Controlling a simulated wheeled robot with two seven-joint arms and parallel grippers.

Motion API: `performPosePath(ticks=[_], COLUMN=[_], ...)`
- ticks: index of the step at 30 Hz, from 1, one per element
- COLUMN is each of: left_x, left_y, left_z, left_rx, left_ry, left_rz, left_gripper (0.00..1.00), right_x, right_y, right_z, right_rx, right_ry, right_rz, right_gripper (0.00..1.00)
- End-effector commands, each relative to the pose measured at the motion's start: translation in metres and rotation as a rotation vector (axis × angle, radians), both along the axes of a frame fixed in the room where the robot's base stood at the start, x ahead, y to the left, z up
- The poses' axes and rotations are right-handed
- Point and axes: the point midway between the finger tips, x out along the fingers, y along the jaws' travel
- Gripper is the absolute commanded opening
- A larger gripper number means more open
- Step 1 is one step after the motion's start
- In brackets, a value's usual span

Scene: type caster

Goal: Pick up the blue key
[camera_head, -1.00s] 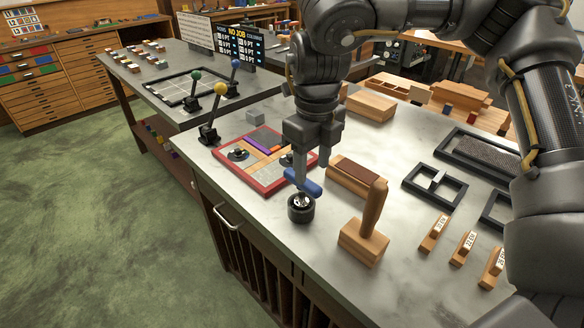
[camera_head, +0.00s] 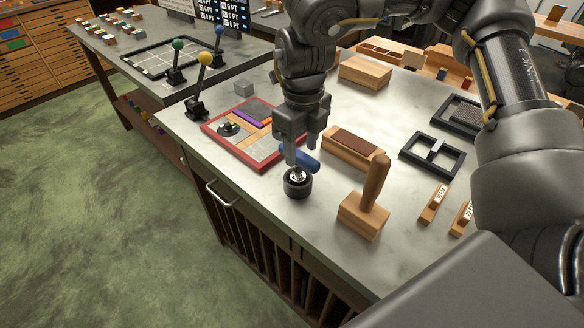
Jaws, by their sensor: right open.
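The blue key (camera_head: 304,158) shows as a short blue bar above a black round holder (camera_head: 298,187) with a shiny metal part in its top, near the bench's front edge. My right gripper (camera_head: 302,157) points down over the holder, with its fingertips around or right at the blue bar. It is open, and its fingers hide part of the bar. I cannot tell whether the fingers touch it. My left gripper is not in view.
A red-framed tray (camera_head: 215,137) lies left of the gripper. A wooden-handled stamp (camera_head: 364,215) and a wooden block with a brown top (camera_head: 352,147) stand close on the right. Levers with coloured knobs (camera_head: 204,58) stand at the left.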

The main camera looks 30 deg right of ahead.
Motion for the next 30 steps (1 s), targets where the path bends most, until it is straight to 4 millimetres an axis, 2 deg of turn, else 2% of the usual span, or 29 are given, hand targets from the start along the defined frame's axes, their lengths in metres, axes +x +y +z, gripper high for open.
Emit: performPosePath(ticks=[5, 12, 15, 23, 30], left_x=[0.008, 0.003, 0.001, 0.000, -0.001], left_y=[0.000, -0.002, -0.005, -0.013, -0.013], left_z=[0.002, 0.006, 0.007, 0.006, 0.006], left_rx=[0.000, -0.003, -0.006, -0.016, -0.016], left_ry=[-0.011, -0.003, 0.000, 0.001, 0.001], left_rz=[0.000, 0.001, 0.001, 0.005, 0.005], left_gripper=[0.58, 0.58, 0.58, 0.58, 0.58], right_x=[0.000, 0.001, 0.001, 0.001, 0.001], right_y=[0.001, 0.002, 0.002, 0.002, 0.002], right_z=[-0.005, -0.040, -0.049, -0.052, -0.052], right_rx=[0.000, 0.000, 0.001, 0.001, 0.000], right_ry=[0.001, 0.003, 0.000, -0.002, -0.001], right_rz=[0.002, 0.002, 0.003, 0.002, 0.002], right_gripper=[0.49, 0.49, 0.49, 0.49, 0.20])
